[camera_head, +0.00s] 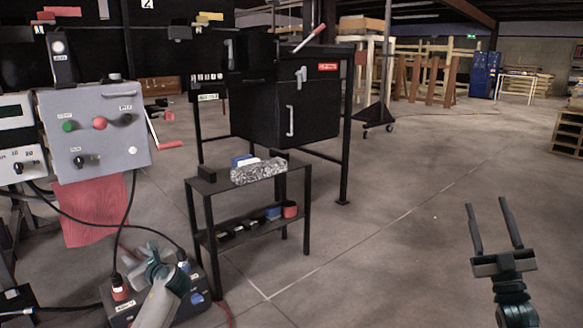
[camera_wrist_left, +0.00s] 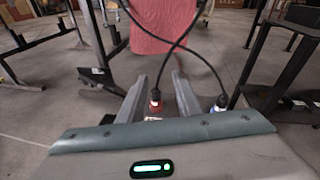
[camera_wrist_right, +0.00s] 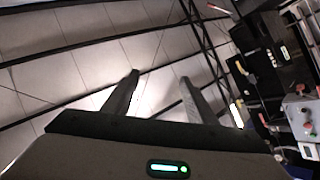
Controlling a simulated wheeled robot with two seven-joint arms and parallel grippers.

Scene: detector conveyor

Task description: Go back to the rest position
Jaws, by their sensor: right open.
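My right gripper (camera_head: 490,204) is open and empty, raised over bare floor at the lower right of the head view. Its two fingers also stand apart in the right wrist view (camera_wrist_right: 159,78). A blue-ended plug (camera_wrist_left: 220,104) is to the right.
A grey control panel (camera_head: 128,130) with a red cloth (camera_head: 95,212) below stands at the left. A small black two-shelf table (camera_head: 265,218) stands in the middle, before a black cabinet (camera_head: 310,115). Cables hang near my left arm. The floor at right is clear.

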